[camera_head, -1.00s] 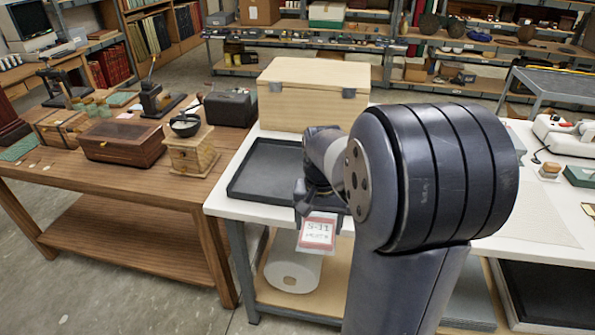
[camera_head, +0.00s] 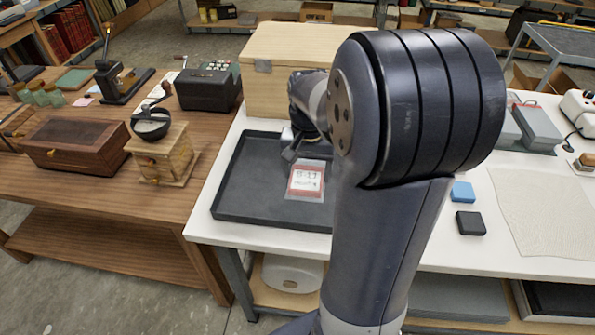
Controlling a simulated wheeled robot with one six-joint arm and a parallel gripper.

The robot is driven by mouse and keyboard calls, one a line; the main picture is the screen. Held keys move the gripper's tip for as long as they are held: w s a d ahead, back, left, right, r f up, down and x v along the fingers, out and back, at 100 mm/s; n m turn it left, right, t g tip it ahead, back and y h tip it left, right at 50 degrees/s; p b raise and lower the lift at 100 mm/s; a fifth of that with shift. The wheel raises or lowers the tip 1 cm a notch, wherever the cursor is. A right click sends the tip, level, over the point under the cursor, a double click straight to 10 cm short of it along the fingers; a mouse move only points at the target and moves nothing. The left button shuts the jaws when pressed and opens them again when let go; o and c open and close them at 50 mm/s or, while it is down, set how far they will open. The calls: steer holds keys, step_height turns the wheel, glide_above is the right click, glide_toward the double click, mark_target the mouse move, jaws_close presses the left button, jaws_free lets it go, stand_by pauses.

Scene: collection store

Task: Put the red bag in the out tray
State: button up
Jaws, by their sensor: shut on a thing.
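The red bag (camera_head: 306,180) is a small clear bag with a red border and a white label. It shows over the black tray (camera_head: 228,205), which lies on the white table. I cannot tell whether the bag touches the tray's floor. My gripper (camera_head: 291,153) is shut on the bag's upper edge, and my arm comes in from the right. My arm hides the tray's right side and part of the gripper.
A wooden box (camera_head: 290,48) stands just behind the tray. A coffee grinder (camera_head: 163,150) and a dark wooden case (camera_head: 76,145) stand on the brown table at left. A blue block (camera_head: 462,191) and a black block (camera_head: 470,223) lie right of my arm.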

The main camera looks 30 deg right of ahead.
mark_target(306, 205)
step_height(306, 205, down, 9)
steer(key=shift+f, duration=0.15)
stand_by(0.4)
steer(key=shift+f, duration=0.1)
steer(key=o, duration=1.1)
steer(key=shift+c, duration=0.2)
step_height(306, 205, up, 12)
steer(key=shift+r, duration=0.15)
